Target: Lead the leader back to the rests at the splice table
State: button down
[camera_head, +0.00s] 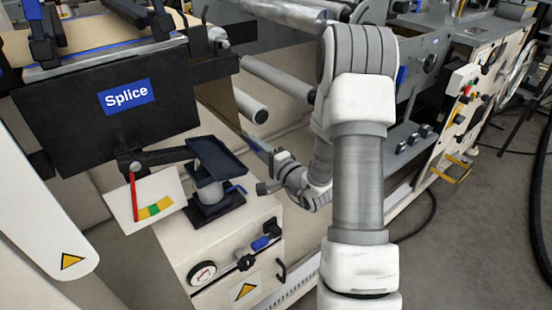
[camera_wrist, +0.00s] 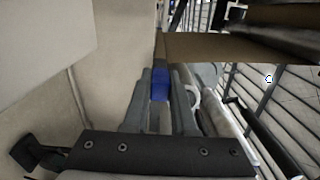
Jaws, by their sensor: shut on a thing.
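The splice table (camera_head: 105,105) is at the upper left in the head view, a dark panel with a blue Splice sign. Black clamps and a brown sheet (camera_head: 110,32) show on its top. My gripper (camera_head: 268,156) is low, to the right of the table. In the wrist view my gripper (camera_wrist: 160,90) is shut on a blue tab (camera_wrist: 160,84). A brown kraft sheet (camera_wrist: 235,47), which looks like the leader, runs right from just beyond the tab. How the tab joins it is partly hidden. I cannot make out the rests clearly.
A dark tray on a post (camera_head: 215,158) stands left of my gripper, by a tension scale with a red pointer (camera_head: 155,203). A beige cabinet (camera_head: 225,245) with a gauge is below. Grey rollers (camera_head: 275,80) lie behind. Open floor (camera_head: 450,250) is at the right.

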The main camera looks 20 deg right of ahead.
jog(key=shift+r, duration=0.1)
notch_tip(320, 180, up, 14)
jog(key=p, duration=0.8)
jog(key=shift+r, duration=0.25)
notch_tip(320, 180, up, 22)
jog(key=p, duration=1)
dwell(0.6)
jog(key=shift+a, duration=0.2)
jog(key=shift+s+a+r+b, duration=0.2)
jog(key=shift+a+b, duration=0.2)
jog(key=shift+a, duration=0.45)
jog(key=shift+s+a+r+b, duration=0.15)
jog(key=shift+s+a+b, duration=0.15)
jog(key=shift+a, duration=0.55)
jog(key=shift+s+a+r+b, duration=0.2)
jog(key=shift+a+b, duration=0.25)
jog(key=shift+a, duration=0.4)
